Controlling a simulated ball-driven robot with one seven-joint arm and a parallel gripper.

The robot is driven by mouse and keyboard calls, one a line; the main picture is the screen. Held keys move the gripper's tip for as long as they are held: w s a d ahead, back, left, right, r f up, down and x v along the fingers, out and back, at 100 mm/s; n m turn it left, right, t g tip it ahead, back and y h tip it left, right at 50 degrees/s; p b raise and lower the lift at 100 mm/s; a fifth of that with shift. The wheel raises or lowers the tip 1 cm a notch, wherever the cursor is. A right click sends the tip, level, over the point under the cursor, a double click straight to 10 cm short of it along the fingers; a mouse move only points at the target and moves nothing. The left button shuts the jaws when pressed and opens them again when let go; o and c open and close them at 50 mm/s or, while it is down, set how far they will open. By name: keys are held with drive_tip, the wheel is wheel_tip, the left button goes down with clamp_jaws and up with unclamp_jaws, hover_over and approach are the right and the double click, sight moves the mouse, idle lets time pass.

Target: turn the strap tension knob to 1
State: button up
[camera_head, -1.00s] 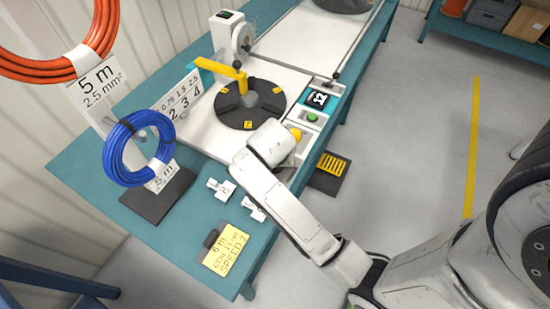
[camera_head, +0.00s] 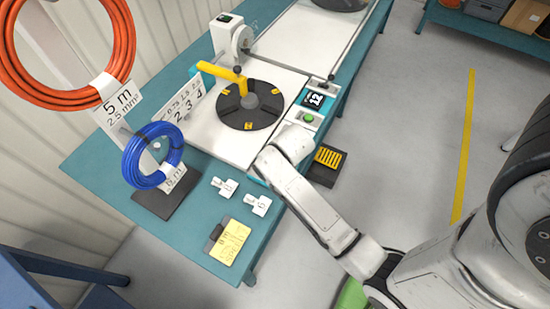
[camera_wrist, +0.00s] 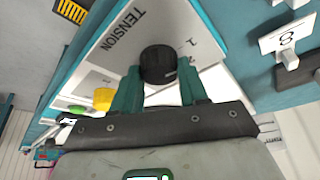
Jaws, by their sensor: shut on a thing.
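The black tension knob (camera_wrist: 158,62) sits on the white panel under the printed word TENSION (camera_wrist: 123,30) in the wrist view. A printed 1 (camera_wrist: 177,43) and part of another mark stand beside it. My gripper (camera_wrist: 159,72) has its two teal fingers on either side of the knob, shut on it. The knob's pointer is too dark to read. In the head view my arm hides the knob and the fingers at the near end of the machine.
A yellow knob (camera_wrist: 103,98) is close to the left finger in the wrist view. White tags (camera_head: 258,205) lie on the teal bench.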

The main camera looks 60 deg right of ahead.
idle(0.4)
drive_tip(key=o, duration=1)
drive_tip(key=shift+o, duration=0.2)
drive_tip(key=v, duration=1)
drive_tip(key=shift+s+r+b, duration=0.2)
drive_tip(key=shift+r+b, duration=0.1)
drive_tip(key=shift+r, duration=0.05)
drive_tip(key=s+a+f+n+g+y+b, duration=0.2)
drive_tip(key=s+a+f+n+b, duration=0.2)
drive_tip(key=s+a+f, duration=0.5)
drive_tip(key=shift+s+f+n+g, duration=0.3)
drive_tip(key=shift+f+n+g, duration=0.1)
drive_tip(key=shift+n, duration=0.2)
